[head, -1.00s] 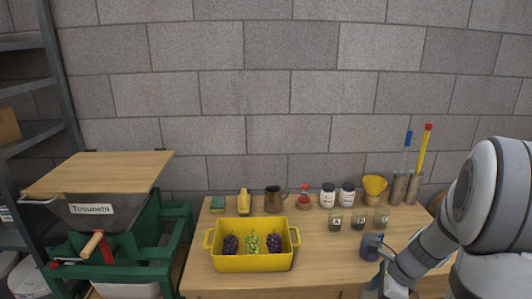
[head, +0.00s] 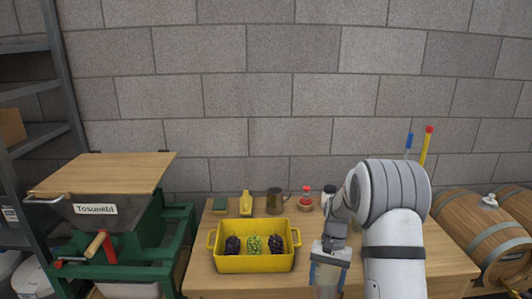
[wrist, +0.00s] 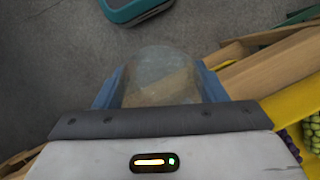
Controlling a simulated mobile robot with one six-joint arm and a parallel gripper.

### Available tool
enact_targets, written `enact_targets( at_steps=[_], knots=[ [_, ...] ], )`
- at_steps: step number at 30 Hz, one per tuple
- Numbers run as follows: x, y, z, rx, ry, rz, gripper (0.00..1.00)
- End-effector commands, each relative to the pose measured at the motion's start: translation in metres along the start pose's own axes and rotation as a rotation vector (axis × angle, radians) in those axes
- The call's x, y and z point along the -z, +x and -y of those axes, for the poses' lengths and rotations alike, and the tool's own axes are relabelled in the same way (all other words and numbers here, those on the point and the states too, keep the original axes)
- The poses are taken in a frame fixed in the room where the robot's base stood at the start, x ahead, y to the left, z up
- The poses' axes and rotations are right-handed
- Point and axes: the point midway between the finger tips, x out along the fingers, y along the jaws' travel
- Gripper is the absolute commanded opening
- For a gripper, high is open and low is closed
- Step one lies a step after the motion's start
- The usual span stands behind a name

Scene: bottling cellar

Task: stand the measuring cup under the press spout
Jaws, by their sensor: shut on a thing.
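My gripper (head: 330,255) is in front of the right part of the table in the head view. In the wrist view its blue fingers (wrist: 160,84) are shut on the sides of a clear, see-through measuring cup (wrist: 163,66). The cup's lower part shows below the fingers in the head view (head: 327,277). Whether anything is in it I cannot tell. The green press (head: 130,248) with a hopper labelled Tosumebi stands at the left, well apart from my gripper. I cannot make out its spout clearly.
A yellow crate (head: 254,264) with grapes stands on the wooden table (head: 205,276), left of my gripper. A yellow bottle (head: 246,204), a dark jug (head: 276,201) and a red-topped jar (head: 305,197) stand behind. A barrel (head: 480,222) is at the right. A teal object (wrist: 137,10) lies on the floor.

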Motion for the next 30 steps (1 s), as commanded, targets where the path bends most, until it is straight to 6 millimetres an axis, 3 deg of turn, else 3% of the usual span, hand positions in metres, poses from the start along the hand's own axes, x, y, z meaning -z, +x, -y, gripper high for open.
enact_targets(
  at_steps=[1,6,16,30],
  knots=[
    [0.005,0.004,0.012,-0.043,-0.099,0.002,0.42],
    [0.015,0.01,0.031,-0.124,-0.299,-0.001,0.42],
    [0.0,0.077,0.018,-0.141,-0.341,0.002,0.42],
    [-0.001,0.082,0.014,-0.138,-0.337,-0.002,0.42]
  ],
)
